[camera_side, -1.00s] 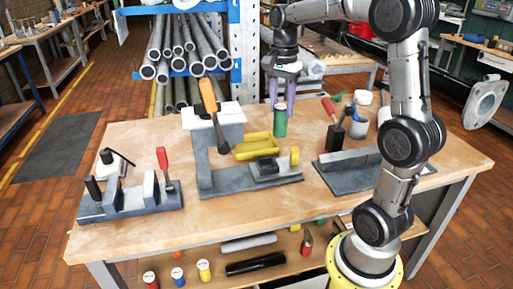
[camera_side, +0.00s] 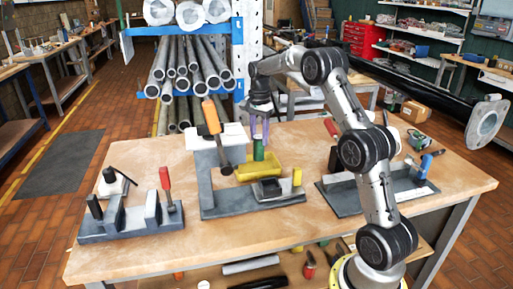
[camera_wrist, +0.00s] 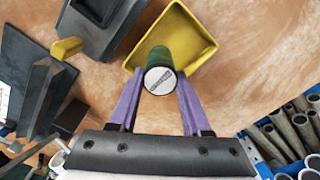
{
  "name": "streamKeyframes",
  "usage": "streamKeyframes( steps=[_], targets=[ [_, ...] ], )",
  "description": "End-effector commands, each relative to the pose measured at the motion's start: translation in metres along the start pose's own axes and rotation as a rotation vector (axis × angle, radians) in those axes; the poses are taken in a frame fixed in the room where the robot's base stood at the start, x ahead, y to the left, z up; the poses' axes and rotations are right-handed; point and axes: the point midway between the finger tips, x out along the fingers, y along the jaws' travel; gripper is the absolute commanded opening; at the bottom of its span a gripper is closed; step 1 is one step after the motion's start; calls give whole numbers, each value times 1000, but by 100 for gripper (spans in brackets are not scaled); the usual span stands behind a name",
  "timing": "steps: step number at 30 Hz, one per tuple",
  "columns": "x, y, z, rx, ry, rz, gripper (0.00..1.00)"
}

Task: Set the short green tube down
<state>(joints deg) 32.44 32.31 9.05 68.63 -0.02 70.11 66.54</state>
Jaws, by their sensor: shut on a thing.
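The short green tube (camera_side: 258,149) stands upright between the purple fingers of my gripper (camera_side: 260,128). In the wrist view the tube (camera_wrist: 156,62) shows its pale round top end, with a finger of my gripper (camera_wrist: 160,82) on each side. The tube's lower end overlaps the back rim of a yellow tray (camera_side: 270,172) in the side view. The tray (camera_wrist: 203,42) lies beyond and partly behind the tube in the wrist view. I cannot tell whether the tube touches the tray.
A grey fixture with a red handle (camera_side: 165,178) stands at left. The wooden table's front (camera_side: 240,230) is clear.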

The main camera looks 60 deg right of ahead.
Motion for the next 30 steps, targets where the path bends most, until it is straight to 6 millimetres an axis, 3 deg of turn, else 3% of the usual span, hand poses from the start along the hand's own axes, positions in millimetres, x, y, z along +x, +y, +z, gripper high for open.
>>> streamKeyframes(
  steps=[10,17,29,30],
  targets=[
    [23,-18,-8,0,0,0,0],
    [52,-18,-8,0,0,0,0],
    [57,-18,-8,0,1,-1,0],
    [57,-18,-8,0,0,-1,53]
  ],
)
